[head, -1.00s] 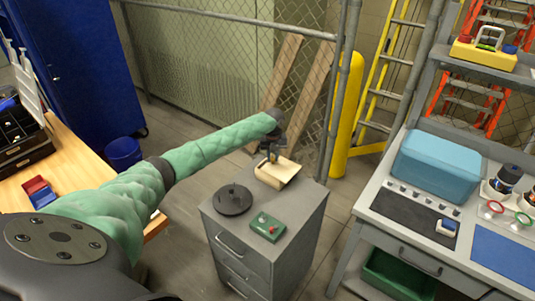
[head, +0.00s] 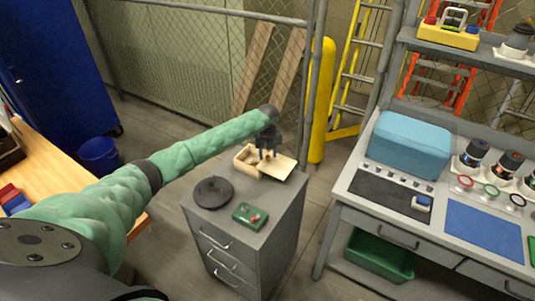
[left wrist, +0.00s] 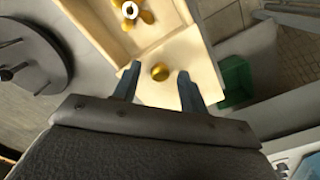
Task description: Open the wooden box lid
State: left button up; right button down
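The wooden box (head: 244,164) stands on the grey drawer cabinet, and its inside shows on the left. The pale lid (head: 284,167) sticks out flat to the right of the open part. In the left wrist view the lid (left wrist: 187,55) carries a round brass knob (left wrist: 160,72). My right gripper is out of view.
A dark round disc with a knob (head: 213,192) and a green box with a red button (head: 250,215) share the cabinet top (head: 262,239). A workbench with a blue case (head: 410,145) is at the right. A wooden table (head: 55,165) is at the left.

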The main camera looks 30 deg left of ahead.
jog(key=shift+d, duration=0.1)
pick_arm(q)
jog(key=shift+r+b, duration=0.3)
jog(key=shift+r, duration=0.05)
notch_tip(320, 180, up, 5)
jog(key=shift+r+b, duration=0.2)
jog(key=shift+b, duration=0.9)
jog(key=shift+r, duration=0.85)
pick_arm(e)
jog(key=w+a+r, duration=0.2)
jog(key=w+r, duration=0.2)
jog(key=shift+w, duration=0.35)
